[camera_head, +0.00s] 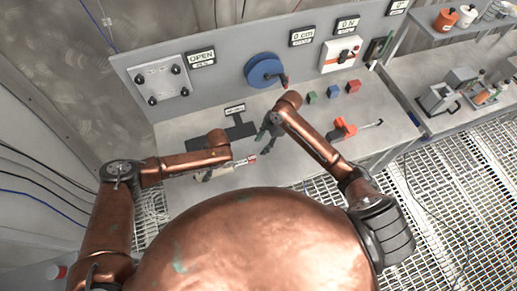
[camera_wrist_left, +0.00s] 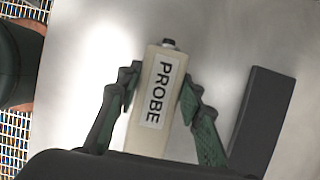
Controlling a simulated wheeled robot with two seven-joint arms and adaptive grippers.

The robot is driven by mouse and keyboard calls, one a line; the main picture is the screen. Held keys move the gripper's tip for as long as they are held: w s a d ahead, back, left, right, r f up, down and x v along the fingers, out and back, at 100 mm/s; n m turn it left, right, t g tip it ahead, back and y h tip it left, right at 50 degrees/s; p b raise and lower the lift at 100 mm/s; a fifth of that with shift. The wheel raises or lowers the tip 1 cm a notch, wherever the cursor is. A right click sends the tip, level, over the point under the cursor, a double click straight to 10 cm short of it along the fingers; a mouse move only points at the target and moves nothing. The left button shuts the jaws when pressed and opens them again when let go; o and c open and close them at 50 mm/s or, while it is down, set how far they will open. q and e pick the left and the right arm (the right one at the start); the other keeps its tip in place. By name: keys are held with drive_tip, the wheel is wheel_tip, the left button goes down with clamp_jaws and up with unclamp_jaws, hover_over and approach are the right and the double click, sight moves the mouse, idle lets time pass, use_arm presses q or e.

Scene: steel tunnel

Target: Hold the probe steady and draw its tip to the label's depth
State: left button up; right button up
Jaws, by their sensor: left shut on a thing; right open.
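The probe (camera_wrist_left: 152,105) is a cream block with the word PROBE and a small dark tip. In the left wrist view it stands between the fingers of my left gripper (camera_wrist_left: 158,97), which is shut on it. In the head view my left arm covers most of that gripper; a pale piece (camera_head: 216,174) shows below the arm. My right gripper (camera_head: 266,138) is open near the middle of the bench. A small white label (camera_head: 234,109) stands behind, its writing too small to read. A display (camera_head: 302,36) on the back panel reads 0 cm.
A blue reel (camera_head: 263,72) is on the panel, between the OPEN display (camera_head: 201,57) and the 0 N display (camera_head: 346,25). Small green, blue and red blocks (camera_head: 353,86) lie on the bench (camera_head: 390,120). An orange-handled tool (camera_head: 345,128) lies right of my right arm.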

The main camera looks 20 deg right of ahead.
use_arm(q)
drive_tip(key=shift+d, duration=0.1)
use_arm(e)
drive_tip(key=shift+d+r, duration=0.1)
drive_tip(key=shift+r, duration=0.25)
use_arm(q)
drive_tip(key=o, duration=1.4)
drive_tip(key=shift+r, duration=0.1)
